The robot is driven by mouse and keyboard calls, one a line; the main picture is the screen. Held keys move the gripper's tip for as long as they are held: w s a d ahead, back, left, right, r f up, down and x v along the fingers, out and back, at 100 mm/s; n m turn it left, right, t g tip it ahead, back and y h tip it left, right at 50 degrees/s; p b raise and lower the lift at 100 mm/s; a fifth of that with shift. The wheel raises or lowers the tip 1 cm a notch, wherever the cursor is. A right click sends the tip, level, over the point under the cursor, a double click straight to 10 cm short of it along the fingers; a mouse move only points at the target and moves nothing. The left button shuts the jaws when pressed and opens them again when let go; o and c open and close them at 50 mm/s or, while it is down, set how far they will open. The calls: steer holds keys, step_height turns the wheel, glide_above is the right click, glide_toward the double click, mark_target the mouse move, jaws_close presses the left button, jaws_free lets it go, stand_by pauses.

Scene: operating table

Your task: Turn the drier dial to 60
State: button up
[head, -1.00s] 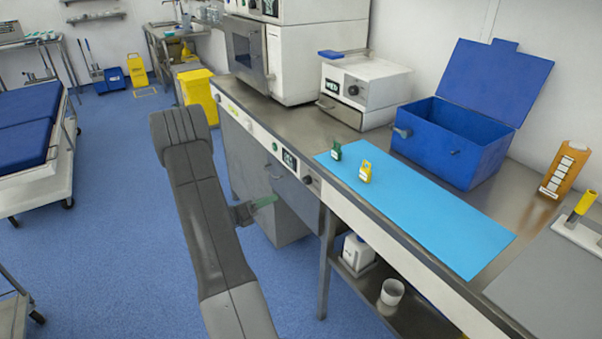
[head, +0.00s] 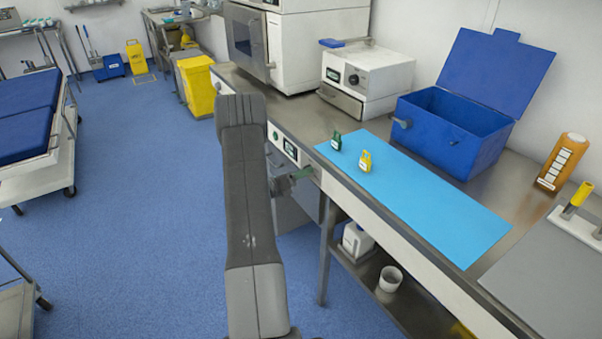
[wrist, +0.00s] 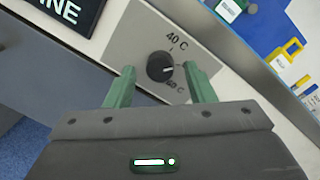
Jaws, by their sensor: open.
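The drier dial is a round black knob (wrist: 160,67) on a grey panel (wrist: 140,35) in the wrist view. "40 C" is printed above it, and a second label, seemingly "60 C", is at its lower right. A light mark on the knob points roughly right, between the labels. My gripper (wrist: 159,74) is open, with green fingers on the left and right of the knob; contact cannot be told. In the head view my gripper (head: 299,173) is at the counter's front panel, largely behind my arm, and the dial is not clearly visible there.
A black display (wrist: 58,14) sits left of the dial. On the counter above are a blue mat (head: 420,210) with a green tag (head: 336,141) and a yellow tag (head: 365,161), and an open blue box (head: 450,140).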

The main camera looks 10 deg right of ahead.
steer(key=shift+d, duration=0.1)
steer(key=c, duration=1)
steer(key=shift+o, duration=0.2)
steer(key=shift+f+b, duration=0.15)
steer(key=shift+b, duration=0.35)
steer(key=m+b, duration=0.5)
steer(key=b, duration=0.3)
steer(key=m+b, duration=0.6)
steer(key=b, duration=0.2)
steer(key=m+h+b, duration=0.1)
steer(key=m+b, duration=0.4)
steer(key=b, duration=0.4)
steer(key=shift+w+m+g, duration=0.25)
steer(key=shift+m+g, duration=0.05)
steer(key=shift+m, duration=0.1)
